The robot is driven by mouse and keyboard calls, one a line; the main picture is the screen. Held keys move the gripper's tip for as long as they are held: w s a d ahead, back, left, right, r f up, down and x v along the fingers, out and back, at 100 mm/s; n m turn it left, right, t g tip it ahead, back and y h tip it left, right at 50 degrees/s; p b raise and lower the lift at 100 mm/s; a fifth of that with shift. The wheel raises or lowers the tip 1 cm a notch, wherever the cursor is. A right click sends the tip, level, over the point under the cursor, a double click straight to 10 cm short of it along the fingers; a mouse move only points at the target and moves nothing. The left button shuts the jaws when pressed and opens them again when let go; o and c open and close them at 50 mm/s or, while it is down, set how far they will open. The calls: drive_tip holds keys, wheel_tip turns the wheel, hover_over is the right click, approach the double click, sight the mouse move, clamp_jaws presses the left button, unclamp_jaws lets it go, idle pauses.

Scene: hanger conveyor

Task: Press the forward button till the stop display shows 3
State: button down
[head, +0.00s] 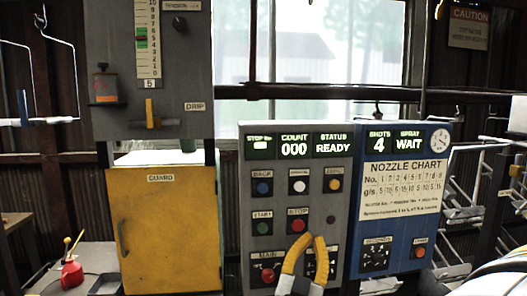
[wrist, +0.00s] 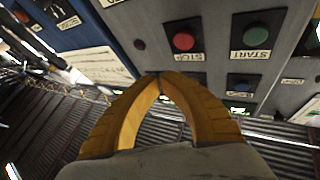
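The grey control panel (head: 243,250) faces me in the head view. In the top button row are a blue button (head: 263,188) labelled BACK, a white button (head: 299,187) and a yellow button (head: 333,185). The labels of the last two are hard to read, so I cannot confirm which is forward. My gripper (head: 310,238) is shut and empty, its yellow fingertips below the red stop button (head: 297,225). In the wrist view the fingertips (wrist: 163,76) meet.
A green start button (head: 262,228) is left of the stop button, and a red main switch (head: 268,272) sits lower. A blue nozzle panel (head: 400,240) adjoins on the right. A yellow guard cabinet (head: 170,235) stands left. Hanging racks (head: 465,210) are far right.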

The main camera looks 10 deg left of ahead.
sight(300, 187)
drive_tip(key=s+r+m+p, duration=0.2)
drive_tip(key=r+m, duration=0.3)
drive_tip(key=m, duration=0.4)
drive_tip(key=s+r+m+p, duration=0.1)
drive_tip(key=r+m+p, duration=0.2)
drive_tip(key=r+m, duration=0.3)
drive_tip(key=m, duration=0.4)
drive_tip(key=shift+s+d+r+g, duration=0.25)
drive_tip(key=shift+s+d+g, duration=0.05)
drive_tip(key=shift+s+d, duration=0.1)
drive_tip(key=shift+w+a+b, duration=0.15)
drive_tip(key=shift+w+a, duration=0.25)
drive_tip(key=shift+w, duration=1)
drive_tip(key=shift+w+a+b, duration=0.2)
drive_tip(key=shift+w+a, duration=0.25)
drive_tip(key=shift+w, duration=1)
drive_tip(key=shift+w+a+b, duration=0.15)
drive_tip(key=shift+w+a, duration=0.25)
drive_tip(key=shift+w, duration=1)
drive_tip(key=shift+w, duration=0.15)
drive_tip(key=shift+w+a, duration=0.1)
drive_tip(key=shift+w, duration=0.15)
